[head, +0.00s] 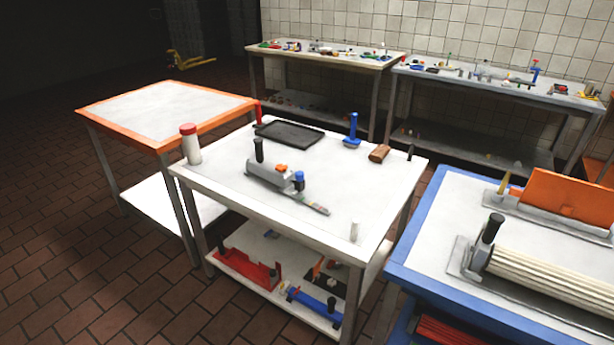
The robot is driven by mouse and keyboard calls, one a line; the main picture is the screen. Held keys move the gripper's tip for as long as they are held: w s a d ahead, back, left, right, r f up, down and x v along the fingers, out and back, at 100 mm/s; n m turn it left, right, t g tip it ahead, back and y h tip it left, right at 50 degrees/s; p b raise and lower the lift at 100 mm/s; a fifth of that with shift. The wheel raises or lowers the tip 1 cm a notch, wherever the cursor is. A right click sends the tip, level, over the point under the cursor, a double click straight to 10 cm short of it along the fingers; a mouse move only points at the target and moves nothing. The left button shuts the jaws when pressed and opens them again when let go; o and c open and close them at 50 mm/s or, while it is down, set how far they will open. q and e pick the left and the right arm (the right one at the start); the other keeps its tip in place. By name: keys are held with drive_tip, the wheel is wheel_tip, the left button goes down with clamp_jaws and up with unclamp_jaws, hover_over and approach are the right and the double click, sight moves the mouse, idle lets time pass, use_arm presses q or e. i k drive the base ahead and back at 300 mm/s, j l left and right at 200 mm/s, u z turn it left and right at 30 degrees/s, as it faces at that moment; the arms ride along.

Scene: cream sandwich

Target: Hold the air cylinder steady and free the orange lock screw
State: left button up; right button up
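A grey device (267,178) that looks like the air cylinder lies on the white middle table (345,185). It has an upright black handle at its left end and a blue part near its right end. A thin rod with coloured marks extends from it to the lower right. A small orange piece (282,168) sits on top of the device; it may be the lock screw, but it is too small to tell. Neither of my grippers is in view.
The middle table also holds a red-capped white bottle (191,146), black tray (290,134), blue stand (352,133) and brown block (379,153). An orange-edged table (165,108) stands left, a blue-edged table (420,234) right. Cluttered benches stand behind. Brick floor is open at left.

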sight(281, 168)
drive_tip(key=i+j+z, duration=0.2)
drive_tip(key=z, duration=0.25)
drive_tip(key=i+j+z, duration=0.2)
drive_tip(key=j+z, duration=0.2)
drive_tip(key=l, duration=0.1)
